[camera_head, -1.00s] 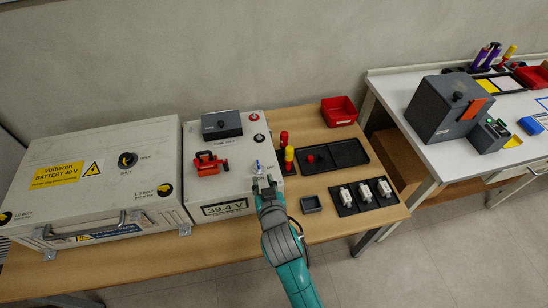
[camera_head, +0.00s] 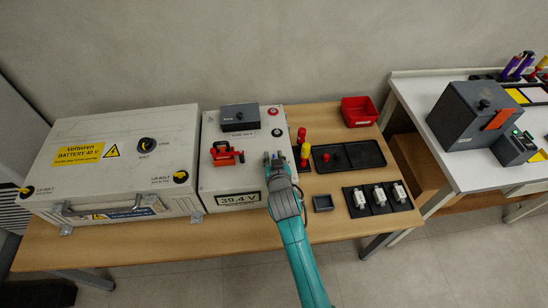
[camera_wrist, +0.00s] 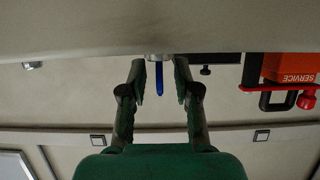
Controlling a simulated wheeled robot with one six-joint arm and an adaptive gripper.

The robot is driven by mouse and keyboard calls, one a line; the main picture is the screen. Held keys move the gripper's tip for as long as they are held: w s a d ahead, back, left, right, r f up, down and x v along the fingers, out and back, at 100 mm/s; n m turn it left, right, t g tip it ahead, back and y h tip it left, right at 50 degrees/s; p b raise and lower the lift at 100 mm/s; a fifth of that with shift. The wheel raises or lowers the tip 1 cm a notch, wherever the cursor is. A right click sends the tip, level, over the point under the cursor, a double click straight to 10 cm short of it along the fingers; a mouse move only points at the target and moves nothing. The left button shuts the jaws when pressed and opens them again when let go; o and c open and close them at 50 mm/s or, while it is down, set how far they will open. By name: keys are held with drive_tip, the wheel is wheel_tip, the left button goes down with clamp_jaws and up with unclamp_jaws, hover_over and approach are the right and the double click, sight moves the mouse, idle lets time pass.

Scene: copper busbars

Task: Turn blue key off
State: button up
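The blue key (camera_wrist: 158,78) shows in the wrist view, standing out from a round metal lock on the panel of the light grey control box (camera_head: 211,180). My gripper (camera_wrist: 160,88) has one finger on each side of the key, with a gap visible on both sides, so it is open and not touching the key there. In the head view my gripper (camera_head: 273,157) is over the right side of the box and hides the key. The angle the key is set to is hard to tell.
On the box are a red switch handle (camera_head: 226,154), a dark grey block (camera_head: 240,118), a red button (camera_head: 273,111) and a 39.4 V display (camera_head: 238,199). Red and yellow upright pieces (camera_head: 305,154) stand close to the right of my gripper. The battery box (camera_head: 110,165) is at left.

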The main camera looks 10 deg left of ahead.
clamp_jaws()
drive_tip(key=shift+n+y, duration=0.4)
drive_tip(key=shift+d+n+g+y, duration=0.1)
drive_tip(key=shift+n+g+y, duration=0.6)
drive_tip(key=shift+n+y, duration=0.45)
drive_tip(key=n+g+y, duration=0.3)
drive_tip(key=n+y, duration=0.1)
drive_tip(key=shift+w, duration=0.1)
drive_tip(key=n+g+y, duration=0.1)
drive_tip(key=n+g, duration=0.1)
drive_tip(key=g, duration=0.1)
drive_tip(key=n+g+y, duration=0.1)
drive_tip(key=n+g, duration=0.2)
drive_tip(key=shift+r+n+y, duration=0.1)
drive_tip(key=shift+n+y, duration=0.15)
drive_tip(key=n+g, duration=0.5)
drive_tip(key=g, duration=0.1)
drive_tip(key=shift+n+g, duration=0.3)
